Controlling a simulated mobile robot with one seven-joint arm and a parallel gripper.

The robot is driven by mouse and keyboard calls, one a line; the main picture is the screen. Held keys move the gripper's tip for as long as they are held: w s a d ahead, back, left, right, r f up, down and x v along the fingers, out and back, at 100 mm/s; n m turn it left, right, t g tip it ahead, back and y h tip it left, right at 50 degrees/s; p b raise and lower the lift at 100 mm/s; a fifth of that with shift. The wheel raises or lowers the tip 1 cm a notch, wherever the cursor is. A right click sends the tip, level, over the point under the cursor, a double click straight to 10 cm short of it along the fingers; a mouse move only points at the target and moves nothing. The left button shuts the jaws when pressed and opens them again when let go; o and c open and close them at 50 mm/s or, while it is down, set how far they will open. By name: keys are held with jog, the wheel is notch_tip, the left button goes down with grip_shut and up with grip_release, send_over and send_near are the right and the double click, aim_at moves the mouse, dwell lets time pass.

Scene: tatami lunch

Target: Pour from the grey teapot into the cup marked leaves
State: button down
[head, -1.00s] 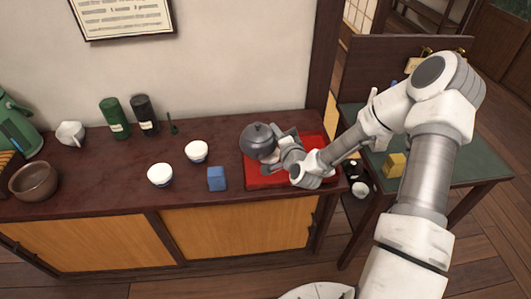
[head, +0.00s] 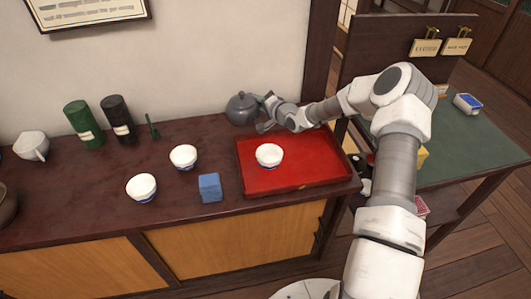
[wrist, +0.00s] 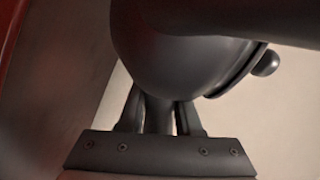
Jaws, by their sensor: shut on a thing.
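The grey teapot (head: 241,110) is near the wall, behind the back left corner of the red tray, and looks about upright. My gripper (head: 264,107) is shut on its handle side; the wrist view shows the fingers (wrist: 160,117) against the dark pot body (wrist: 190,55). I cannot tell if the pot touches the counter. White cups with blue feet stand upright: one on the tray (head: 270,156), two on the counter, a back one (head: 183,157) and a front one (head: 141,188). No leaf mark is readable on any of them.
The red tray (head: 315,177) lies at the counter's right end. A blue block (head: 210,187) sits left of it. Green (head: 84,125) and black (head: 118,119) canisters, a dark green utensil (head: 153,128) and a white pitcher (head: 32,146) stand along the back left.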

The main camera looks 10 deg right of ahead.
jog(key=shift+d+r, duration=0.1)
jog(key=shift+r, duration=0.05)
jog(key=s+r+t, duration=0.1)
jog(key=s+r+t+y+b, duration=0.1)
jog(key=r, duration=0.1)
jog(key=s+r+t+b, duration=0.1)
jog(key=shift+d+r+n+y, duration=0.3)
jog(key=shift+d+r, duration=0.05)
jog(key=shift+d, duration=0.05)
jog(key=shift+s+d+r+t+y+b, duration=0.15)
jog(key=shift+s+r+t+y+b, duration=0.05)
jog(key=shift+s+r+t+b, duration=0.35)
jog(key=shift+s+d+r+t+y+b, duration=0.2)
jog(key=shift+s+r+t+b, duration=0.2)
jog(key=shift+s+r+t, duration=0.2)
jog(key=shift+s+d+r, duration=0.1)
jog(key=shift+s+r, duration=0.1)
jog(key=shift+r, duration=0.05)
jog(key=shift+d+r+n+t+b, duration=0.3)
jog(key=shift+r+t+b, duration=0.15)
jog(key=shift+t, duration=0.1)
jog(key=shift+s+a+r+y, duration=0.1)
jog(key=shift+a+r+y, duration=0.05)
jog(key=shift+a+y, duration=0.15)
dwell(0.5)
jog(key=shift+s+r+t+y+b, duration=0.25)
jog(key=shift+r+t+y+b, duration=0.2)
jog(key=shift+t+b, duration=0.1)
dwell(1.2)
